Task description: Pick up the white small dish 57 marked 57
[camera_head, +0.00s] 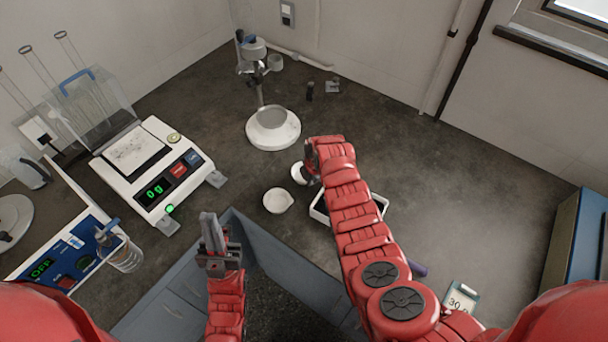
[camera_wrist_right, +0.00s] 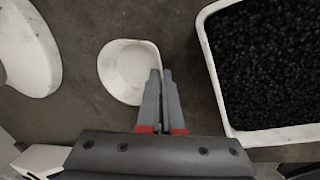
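Two small white dishes show on the dark counter in the head view. One dish (camera_head: 299,173) is at my right gripper (camera_head: 309,161); the other dish (camera_head: 278,201) lies a little nearer and to the left. No number is readable on either. In the right wrist view a small white dish (camera_wrist_right: 121,72) has its right rim at the fingertips of my right gripper (camera_wrist_right: 161,72). The fingers are close together, one over the inside and one outside the rim, apparently shut on it. My left gripper (camera_head: 212,222) appears shut and empty, in front of the counter edge.
A white tray (camera_wrist_right: 211,65) of black granules is right of the dish, partly hidden by my right arm in the head view. A stand with a round white base (camera_head: 273,133) is behind. A balance (camera_head: 150,170) and a glass beaker (camera_head: 122,255) stand left.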

